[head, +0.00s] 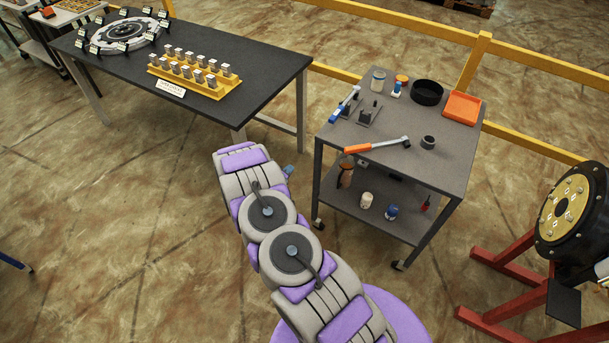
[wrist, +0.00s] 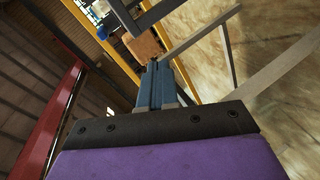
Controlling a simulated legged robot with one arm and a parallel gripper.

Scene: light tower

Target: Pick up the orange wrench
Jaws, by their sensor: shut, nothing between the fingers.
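The orange wrench (head: 358,148) lies on the top of the grey cart (head: 453,165), near its front edge. Its orange handle points left and its metal shaft runs right to a dark head. My gripper shows in the wrist view (wrist: 155,68) with its blue fingers together and nothing between them. In the head view only a small blue bit of my gripper (head: 289,171) shows past my arm. It is left of the cart, apart from the wrench. The wrench cannot be made out in the wrist view.
A blue-handled wrench (head: 338,112), a black ring (head: 427,92), an orange tray (head: 462,107) and small containers share the cart top. A dark table (head: 255,85) stands at left. A red stand with a black flange (head: 572,215) is at right. Yellow rails (head: 400,20) run behind.

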